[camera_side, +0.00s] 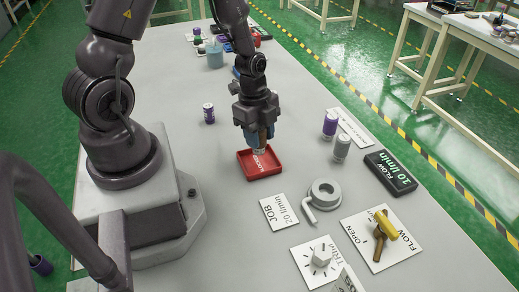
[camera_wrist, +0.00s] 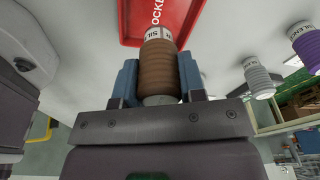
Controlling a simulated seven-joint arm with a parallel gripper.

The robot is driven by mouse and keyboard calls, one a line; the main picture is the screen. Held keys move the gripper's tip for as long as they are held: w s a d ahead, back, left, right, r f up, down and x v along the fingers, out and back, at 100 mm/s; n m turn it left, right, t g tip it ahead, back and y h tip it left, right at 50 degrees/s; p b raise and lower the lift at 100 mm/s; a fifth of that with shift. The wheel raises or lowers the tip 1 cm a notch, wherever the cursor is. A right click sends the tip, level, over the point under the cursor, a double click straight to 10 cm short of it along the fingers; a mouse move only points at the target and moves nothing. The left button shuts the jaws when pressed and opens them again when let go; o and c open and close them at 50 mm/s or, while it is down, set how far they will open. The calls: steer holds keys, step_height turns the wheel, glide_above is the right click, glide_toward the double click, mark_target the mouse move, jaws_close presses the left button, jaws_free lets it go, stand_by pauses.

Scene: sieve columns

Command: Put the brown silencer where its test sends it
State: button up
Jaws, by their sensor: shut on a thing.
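My gripper (camera_side: 260,142) points down over the red tray (camera_side: 279,172) in the side view, its blue fingers shut on the brown silencer (camera_side: 262,136). The wrist view shows the ribbed brown silencer (camera_wrist: 158,68) clamped between both fingers, with a white lettered band at its far end. That end is over or in the red tray (camera_wrist: 185,14); I cannot tell if it touches the floor. The tray's lettering is partly hidden and seems to read BLOCKED.
A purple silencer (camera_side: 330,123) and a grey silencer (camera_side: 341,148) stand right of the tray by a card. The grey ring-shaped fixture (camera_side: 322,193), yellow-handled valve (camera_side: 388,226) and trim knob (camera_side: 321,257) are nearer. A small purple cylinder (camera_side: 208,113) stands left.

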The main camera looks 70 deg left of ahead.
steer(key=shift+f, duration=1.95)
steer(key=o, duration=0.9)
steer(key=shift+f, duration=0.15)
steer(key=shift+o, duration=0.2)
steer(key=r, duration=0.4)
steer(key=a+r, duration=0.1)
steer(key=r, duration=0.7)
steer(key=shift+s+a, duration=0.3)
steer(key=s+d+r+n+t, duration=0.2)
steer(key=r+n, duration=0.4)
steer(key=r, duration=0.3)
steer(key=s+d+r+n+t+y, duration=0.1)
steer(key=s+d+r+n+t, duration=0.2)
steer(key=r, duration=0.7)
steer(key=shift+s+d+r+n+y, duration=0.3)
steer(key=shift+s+d+n, duration=0.9)
steer(key=shift+d+n, duration=0.8)
